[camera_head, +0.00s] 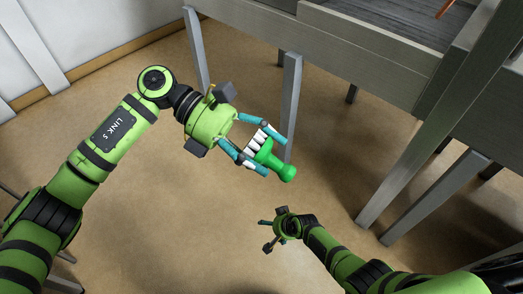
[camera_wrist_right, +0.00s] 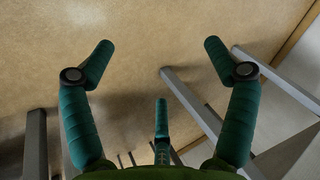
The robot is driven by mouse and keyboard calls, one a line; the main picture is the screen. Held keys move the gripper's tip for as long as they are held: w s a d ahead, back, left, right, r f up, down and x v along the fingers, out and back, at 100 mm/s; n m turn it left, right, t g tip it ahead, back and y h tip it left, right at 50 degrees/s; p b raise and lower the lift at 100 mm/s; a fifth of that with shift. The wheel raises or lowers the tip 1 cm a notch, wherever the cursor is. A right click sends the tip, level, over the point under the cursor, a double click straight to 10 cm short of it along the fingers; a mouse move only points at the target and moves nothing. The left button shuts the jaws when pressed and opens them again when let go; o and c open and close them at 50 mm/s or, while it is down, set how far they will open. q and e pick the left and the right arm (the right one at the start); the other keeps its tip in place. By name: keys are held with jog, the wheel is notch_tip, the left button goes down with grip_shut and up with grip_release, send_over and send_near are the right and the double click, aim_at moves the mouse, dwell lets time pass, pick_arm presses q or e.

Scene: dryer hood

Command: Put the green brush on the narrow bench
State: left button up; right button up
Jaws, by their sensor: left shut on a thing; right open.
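The green brush (camera_head: 283,171) has a green handle with a rounded end and a block of white bristles. My left gripper (camera_head: 268,153) is shut on it and holds it in the air, in front of a grey leg of the bench-like structure. The handle end points to the lower right and the bristles face the upper left. My right gripper (camera_head: 268,234) is open and empty, lower in the head view. Its spread fingers also show in the right wrist view (camera_wrist_right: 158,62), with nothing between them. I cannot tell which surface is the narrow bench.
A large grey structure (camera_head: 345,45) with several legs fills the upper right, with a dark top surface. A long sloping grey beam (camera_head: 425,130) runs on the right. Brown floor (camera_head: 170,225) is open in the middle. A white wall stands at the upper left.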

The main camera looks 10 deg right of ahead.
jog(key=s+d+f+n+g+h, duration=0.1)
jog(key=s+d+f+n, duration=0.1)
jog(key=s, duration=1)
jog(key=s+d+f+n+g+h, duration=0.1)
jog(key=s+d+f, duration=0.3)
jog(key=s, duration=0.8)
jog(key=s+d+f+n+g+h, duration=0.1)
jog(key=s+d+f+n+g, duration=0.1)
jog(key=s+f, duration=0.4)
jog(key=s+d+n, duration=0.1)
jog(key=s, duration=0.4)
jog(key=shift+s, duration=0.4)
pick_arm(q)
jog(key=shift+s+a+r+n+t+h, duration=0.1)
jog(key=shift+a+n+t+h, duration=0.2)
jog(key=shift+a+n, duration=0.1)
jog(key=w+a+f+n+t, duration=0.1)
jog(key=a+f+n+t, duration=0.1)
jog(key=a+n+t, duration=0.5)
jog(key=a+f+n+t, duration=0.3)
jog(key=a+n+t, duration=0.4)
jog(key=a, duration=1)
jog(key=shift+w+a+t, duration=0.4)
jog(key=shift+t, duration=0.7)
